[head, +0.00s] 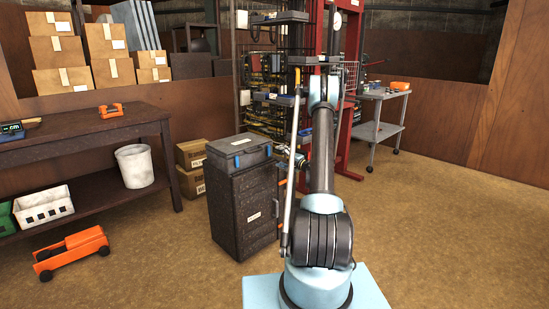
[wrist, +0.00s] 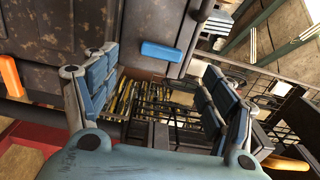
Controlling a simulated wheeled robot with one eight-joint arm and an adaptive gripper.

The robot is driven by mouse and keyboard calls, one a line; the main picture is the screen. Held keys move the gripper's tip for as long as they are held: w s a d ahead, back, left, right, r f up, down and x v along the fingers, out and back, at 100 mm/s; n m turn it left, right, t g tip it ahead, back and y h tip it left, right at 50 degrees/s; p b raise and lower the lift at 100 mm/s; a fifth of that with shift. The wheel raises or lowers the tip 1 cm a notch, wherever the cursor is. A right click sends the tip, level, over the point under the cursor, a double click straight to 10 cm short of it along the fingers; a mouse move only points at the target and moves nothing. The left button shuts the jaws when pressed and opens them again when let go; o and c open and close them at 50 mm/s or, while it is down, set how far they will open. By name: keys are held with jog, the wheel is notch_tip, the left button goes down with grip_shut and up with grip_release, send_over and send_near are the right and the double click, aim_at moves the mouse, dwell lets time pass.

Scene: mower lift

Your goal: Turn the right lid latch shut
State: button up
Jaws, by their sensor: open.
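A dark grey case (head: 239,152) sits on top of a speckled dark cabinet (head: 240,215) in the head view. A blue latch (wrist: 160,50) shows in the wrist view, lying lengthwise across the picture at the edge of the dark body. A blue piece also shows at the case's right side in the head view (head: 282,149). My gripper (wrist: 160,65) is open and empty, its two blue-padded fingers spread either side of the latch in the picture, apparently short of it. In the head view my arm partly hides the gripper beside the cabinet's right side.
An orange part (wrist: 10,76) shows at the wrist view's left edge. A wire rack (head: 265,85) and red frame (head: 352,100) stand behind my arm. A workbench (head: 90,140) is at left, a grey cart (head: 378,130) at right. The floor right of my arm is clear.

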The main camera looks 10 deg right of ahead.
jog(key=shift+v, duration=1.95)
jog(key=shift+a, duration=0.1)
